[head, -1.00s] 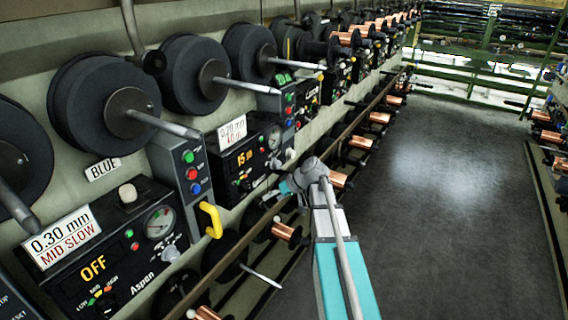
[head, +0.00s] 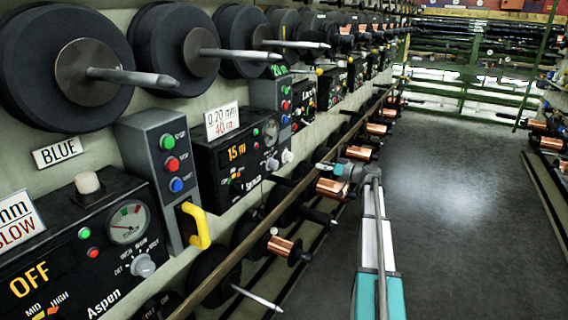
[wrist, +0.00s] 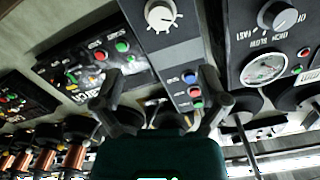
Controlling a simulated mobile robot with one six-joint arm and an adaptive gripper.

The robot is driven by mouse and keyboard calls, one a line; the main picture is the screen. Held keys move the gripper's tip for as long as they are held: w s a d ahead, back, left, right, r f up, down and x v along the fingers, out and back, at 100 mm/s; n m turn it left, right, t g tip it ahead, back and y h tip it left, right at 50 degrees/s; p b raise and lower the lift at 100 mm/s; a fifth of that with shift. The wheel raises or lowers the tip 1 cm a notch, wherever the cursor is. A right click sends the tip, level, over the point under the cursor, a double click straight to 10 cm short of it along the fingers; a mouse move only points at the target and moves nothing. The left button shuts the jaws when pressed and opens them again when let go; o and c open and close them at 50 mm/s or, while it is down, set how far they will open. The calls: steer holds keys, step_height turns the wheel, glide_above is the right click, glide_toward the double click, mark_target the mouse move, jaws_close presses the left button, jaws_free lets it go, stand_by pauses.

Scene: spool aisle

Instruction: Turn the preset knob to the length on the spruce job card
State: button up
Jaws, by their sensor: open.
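The spruce job card (head: 221,120) is a white card above the spruce panel in the head view, reading 0.20 mm and, in red, 40 m. The black spruce panel (head: 210,165) shows 15 m in orange digits. A grey knob (head: 272,165) and a paler knob (head: 287,156) are at its right end; which is the preset knob, I cannot tell. My gripper (wrist: 160,108) is open and empty in the wrist view. A white dial knob (wrist: 160,15) on a grey box lies beyond its fingers, apart from them.
The Aspen panel (head: 100,265) shows OFF at front left. A yellow handle (head: 195,226) sticks out of the grey button box (head: 165,165). Spool spindles and copper spools (head: 330,188) project along the wall. The aisle floor (head: 450,200) on the right is clear.

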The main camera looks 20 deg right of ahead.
mark_target(292, 156)
steer(key=shift+w, duration=0.15)
steer(key=shift+w+a, duration=0.1)
steer(key=shift+w, duration=0.05)
steer(key=x, duration=1.3)
steer(key=shift+w+a, duration=0.2)
steer(key=shift+w, duration=0.05)
steer(key=c, duration=1.1)
